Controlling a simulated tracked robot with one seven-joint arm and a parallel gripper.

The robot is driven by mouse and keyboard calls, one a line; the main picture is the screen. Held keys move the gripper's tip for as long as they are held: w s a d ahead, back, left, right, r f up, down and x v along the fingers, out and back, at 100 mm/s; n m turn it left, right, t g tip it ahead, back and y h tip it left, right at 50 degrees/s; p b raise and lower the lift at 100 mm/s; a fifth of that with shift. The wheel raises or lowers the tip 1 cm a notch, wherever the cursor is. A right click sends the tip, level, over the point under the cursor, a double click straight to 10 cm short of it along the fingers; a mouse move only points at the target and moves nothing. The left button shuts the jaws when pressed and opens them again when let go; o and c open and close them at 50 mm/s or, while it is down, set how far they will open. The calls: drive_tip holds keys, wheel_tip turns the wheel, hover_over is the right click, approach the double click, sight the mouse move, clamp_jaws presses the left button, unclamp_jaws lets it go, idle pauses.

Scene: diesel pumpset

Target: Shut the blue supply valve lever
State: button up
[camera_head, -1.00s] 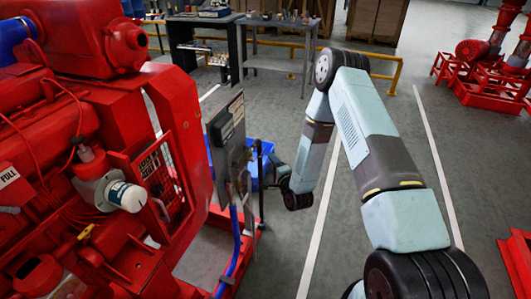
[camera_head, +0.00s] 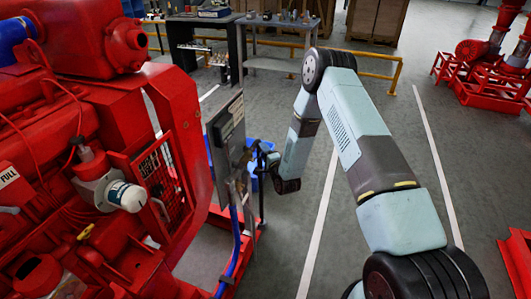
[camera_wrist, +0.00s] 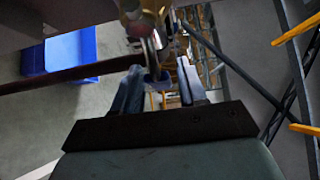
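The blue supply valve lever (camera_wrist: 158,80) shows in the wrist view as a small blue piece between my fingers, below a brass-coloured valve body (camera_wrist: 138,22). My gripper (camera_wrist: 160,72) has its two fingers apart, one on each side of the lever, with a gap visible at least on the right. I cannot tell whether the left finger touches it. In the head view my gripper (camera_head: 264,152) is at the right edge of the grey panel stand (camera_head: 228,122). The lever is too small and hidden to make out there.
The red diesel engine (camera_head: 120,130) fills the left. A blue hose (camera_head: 234,235) runs down the stand. A blue bin (camera_head: 252,182) sits on the floor behind it, also in the wrist view (camera_wrist: 70,52). Workbenches and a yellow rail (camera_head: 385,77) stand behind.

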clamp_jaws()
drive_tip(key=shift+d, duration=0.15)
idle(0.4)
drive_tip(key=shift+a, duration=0.2)
